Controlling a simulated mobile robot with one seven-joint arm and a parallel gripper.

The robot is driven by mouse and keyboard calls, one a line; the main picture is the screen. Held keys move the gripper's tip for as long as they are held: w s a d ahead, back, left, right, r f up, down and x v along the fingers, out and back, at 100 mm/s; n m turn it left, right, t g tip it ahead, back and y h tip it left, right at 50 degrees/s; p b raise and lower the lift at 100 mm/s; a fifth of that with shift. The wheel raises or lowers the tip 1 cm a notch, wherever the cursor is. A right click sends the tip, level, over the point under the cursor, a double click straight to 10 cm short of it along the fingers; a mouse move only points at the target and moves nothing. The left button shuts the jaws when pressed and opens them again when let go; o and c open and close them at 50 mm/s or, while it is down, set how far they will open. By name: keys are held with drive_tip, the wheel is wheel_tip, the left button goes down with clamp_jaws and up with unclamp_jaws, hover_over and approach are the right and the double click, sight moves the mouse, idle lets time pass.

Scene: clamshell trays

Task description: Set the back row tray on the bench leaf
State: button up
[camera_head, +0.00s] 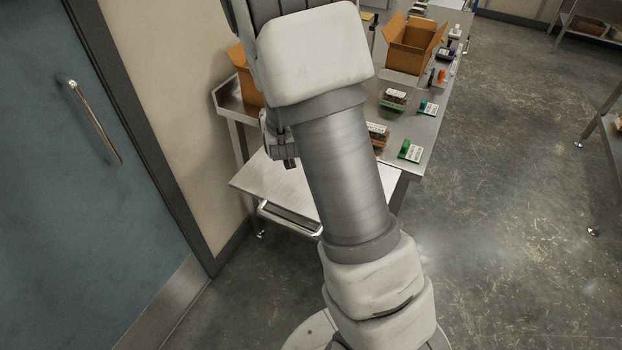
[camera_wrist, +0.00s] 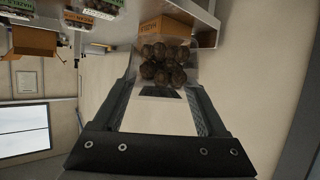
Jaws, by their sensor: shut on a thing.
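A clear clamshell tray (camera_wrist: 192,66) with several round brown nuts inside shows in the wrist view. My gripper (camera_wrist: 163,78) is shut on it, with one finger on each side. The tray is hidden in the head view, where my arm blocks most of the gripper. The bench leaf (camera_head: 262,180) is a bare flat metal panel at the near end of the bench, partly covered by my arm. Other clamshell trays stand on the bench, one farther back (camera_head: 394,99) and one partly behind my arm (camera_head: 378,131).
An open cardboard box (camera_head: 408,48) stands on the bench (camera_head: 418,130), and another (camera_head: 245,77) is at the wall side. Green-and-white cards (camera_head: 410,151) and small bottles line the bench's right edge. A blue door (camera_head: 70,190) is at left.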

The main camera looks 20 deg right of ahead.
drive_tip(key=s+d+f+m+g+h+b, duration=0.1)
drive_tip(key=s+d+m+g+h, duration=0.2)
drive_tip(key=d, duration=0.5)
drive_tip(key=s+d+m+g+h+b, duration=0.1)
drive_tip(key=d+m+h, duration=0.3)
drive_tip(key=d, duration=0.4)
drive_tip(key=shift+m+g, duration=0.3)
drive_tip(key=s+a+f, duration=0.1)
drive_tip(key=a+f, duration=0.1)
drive_tip(key=a, duration=0.1)
drive_tip(key=s+a+f, duration=0.2)
drive_tip(key=a+f, duration=0.1)
drive_tip(key=a, duration=0.1)
drive_tip(key=s+a+f, duration=0.1)
drive_tip(key=a+f, duration=0.1)
drive_tip(key=a, duration=0.1)
drive_tip(key=shift+s+a+f+b, duration=0.2)
drive_tip(key=shift+s+a+b, duration=0.05)
drive_tip(key=shift+b, duration=0.05)
drive_tip(key=shift+f+b, duration=0.45)
drive_tip(key=shift+f, duration=1.45)
drive_tip(key=shift+f, duration=0.2)
drive_tip(key=o, duration=1.4)
drive_tip(key=shift+r, duration=0.1)
